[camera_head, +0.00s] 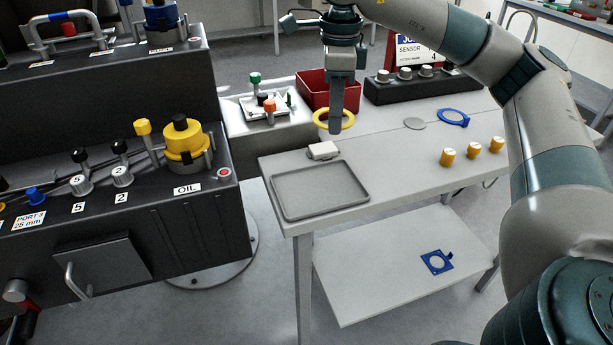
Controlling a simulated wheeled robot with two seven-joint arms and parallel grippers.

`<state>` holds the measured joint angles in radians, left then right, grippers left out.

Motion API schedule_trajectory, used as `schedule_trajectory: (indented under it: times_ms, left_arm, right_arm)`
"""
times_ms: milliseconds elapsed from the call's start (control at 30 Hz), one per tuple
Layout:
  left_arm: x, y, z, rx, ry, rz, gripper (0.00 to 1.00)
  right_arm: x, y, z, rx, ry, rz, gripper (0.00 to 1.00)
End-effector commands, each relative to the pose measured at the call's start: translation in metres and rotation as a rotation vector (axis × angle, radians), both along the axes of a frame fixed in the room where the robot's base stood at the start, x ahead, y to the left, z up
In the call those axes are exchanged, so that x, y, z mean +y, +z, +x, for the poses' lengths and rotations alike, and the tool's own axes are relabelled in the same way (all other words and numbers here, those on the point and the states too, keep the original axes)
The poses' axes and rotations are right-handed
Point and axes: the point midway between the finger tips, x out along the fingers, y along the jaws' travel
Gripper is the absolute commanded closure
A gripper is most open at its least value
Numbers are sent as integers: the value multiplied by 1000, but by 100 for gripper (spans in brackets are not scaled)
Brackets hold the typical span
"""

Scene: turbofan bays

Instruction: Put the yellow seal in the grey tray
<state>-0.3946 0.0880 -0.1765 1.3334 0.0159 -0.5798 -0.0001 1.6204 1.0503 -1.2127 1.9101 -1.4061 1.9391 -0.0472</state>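The yellow seal (348,121) is a flat ring near the back left part of the light grey table, in front of the red bin. My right gripper (337,128) points straight down at it, its fingers overlapping the ring in the picture. I see the fingers edge-on, so I cannot tell whether they are open or shut, or whether they touch the seal. The grey tray (318,190) is shallow and empty and lies at the table's front left corner, nearer than the seal. My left gripper is out of view.
A grey disc (414,123), a blue ring (453,117) and yellow caps (472,150) lie to the right. The red bin (318,88) and black sensor stand (420,88) are behind. The dark oil panel (110,200) stands left.

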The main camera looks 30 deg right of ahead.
Motion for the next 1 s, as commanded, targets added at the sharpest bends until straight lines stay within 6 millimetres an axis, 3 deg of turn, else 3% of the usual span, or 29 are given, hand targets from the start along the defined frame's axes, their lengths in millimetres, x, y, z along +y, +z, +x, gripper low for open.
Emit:
schedule_trajectory:
  times_ms: [567,767,1000]
  left_arm:
    - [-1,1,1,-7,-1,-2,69]
    - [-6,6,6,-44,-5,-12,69]
    - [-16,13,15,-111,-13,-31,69]
  right_arm:
    - [7,-3,-2,0,1,-2,100]
    - [32,-18,-11,0,4,-2,100]
    - [75,-45,-27,2,7,-1,100]
